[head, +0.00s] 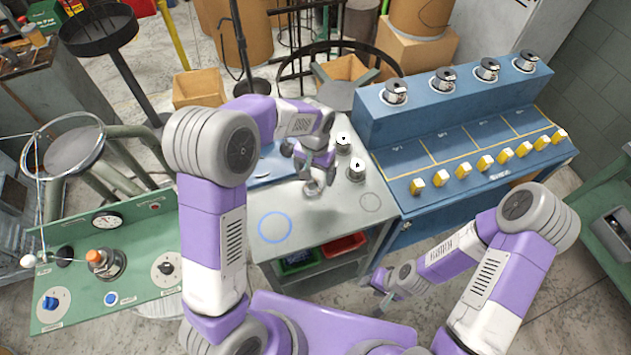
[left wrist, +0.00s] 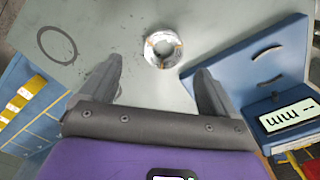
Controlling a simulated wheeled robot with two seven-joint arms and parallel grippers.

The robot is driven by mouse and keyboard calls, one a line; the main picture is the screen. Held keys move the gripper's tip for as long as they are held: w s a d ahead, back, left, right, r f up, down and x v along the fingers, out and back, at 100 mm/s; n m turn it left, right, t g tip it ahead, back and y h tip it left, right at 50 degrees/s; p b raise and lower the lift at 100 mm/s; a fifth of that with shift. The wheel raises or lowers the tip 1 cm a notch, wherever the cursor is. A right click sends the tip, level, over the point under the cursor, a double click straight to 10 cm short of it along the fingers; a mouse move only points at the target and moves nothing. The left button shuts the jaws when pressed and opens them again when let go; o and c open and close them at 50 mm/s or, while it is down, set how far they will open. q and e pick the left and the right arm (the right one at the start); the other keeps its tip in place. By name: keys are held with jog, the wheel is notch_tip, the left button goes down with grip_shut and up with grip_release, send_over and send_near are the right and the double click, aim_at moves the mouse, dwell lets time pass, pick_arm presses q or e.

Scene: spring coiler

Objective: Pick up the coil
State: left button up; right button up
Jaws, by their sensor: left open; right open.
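The coil (left wrist: 163,48), a silvery ring with small brownish marks, lies on the grey table. In the head view the coil (head: 313,188) is partly covered by my left gripper (head: 317,172). In the left wrist view my left gripper (left wrist: 160,66) is open, its two dark fingers apart. The coil shows beyond the fingertips, roughly centred between them, with nothing held. My right gripper (head: 383,291) is low in front of the blue bench, away from the coil; it is open and small in view.
The grey table (head: 325,220) has a blue circle (head: 275,227) and a dark ring mark (left wrist: 57,45). Two metal cylinders (head: 343,143) (head: 357,168) stand behind the coil. A blue plate with a display (left wrist: 291,117) is beside it. A blue bench (head: 440,120) stands right, a green control panel (head: 130,255) left.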

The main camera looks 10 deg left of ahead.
aim_at(313, 185)
pick_arm(q)
jog(key=shift+s+f, duration=0.3)
jog(key=shift+f, duration=0.4)
jog(key=f, duration=0.4)
jog(key=shift+w+a+f+b, duration=0.25)
jog(key=shift+w+f+b, duration=0.1)
jog(key=shift+f+b, duration=0.05)
jog(key=shift+c, duration=0.5)
jog(key=shift+r, duration=0.1)
jog(key=c, duration=1.2)
